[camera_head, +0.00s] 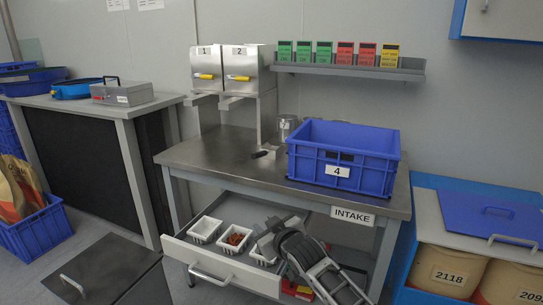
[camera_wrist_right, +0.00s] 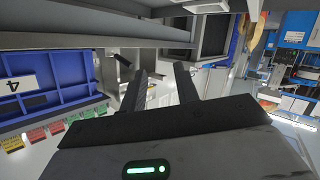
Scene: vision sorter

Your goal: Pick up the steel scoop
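The steel scoop (camera_head: 270,151) lies on the steel table top, left of the blue crate; its dark handle points to the front left. In the right wrist view a small dark piece beside the left finger may be its handle, but I cannot tell. My right gripper (camera_head: 268,232) is over the open drawer, lower than the table top and in front of the scoop, apart from it. In the right wrist view its two dark fingers (camera_wrist_right: 163,76) stand apart with nothing seen between them. My left gripper is not in view.
The blue crate (camera_head: 302,163) marked 4 stands on the table (camera_head: 215,150). The open drawer (camera_head: 222,267) below holds white trays, one with reddish-brown contents. Two numbered steel dispensers (camera_head: 248,75) stand behind. The table's front edge lies between my right gripper and the scoop.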

